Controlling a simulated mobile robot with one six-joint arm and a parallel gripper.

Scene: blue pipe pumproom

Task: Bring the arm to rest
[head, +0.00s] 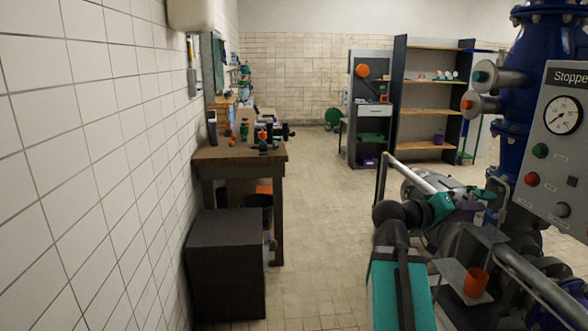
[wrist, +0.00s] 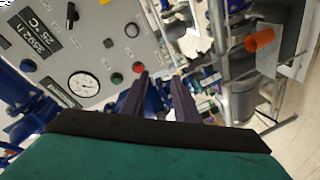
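My arm reaches up from the bottom of the head view at the right and bends to the right. The fingers point toward the pipework beside the panel (wrist: 95,60). The fingertips are small and partly lost against dark parts in the head view.
An orange cup (head: 476,283) stands on a small grey plate (head: 452,271) close below my gripper; the cup also shows in the wrist view (wrist: 260,40). Blue pipes (head: 540,45) stand at the right. A wooden workbench (head: 240,153) and dark cabinet (head: 226,265) line the left wall. The middle floor is clear.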

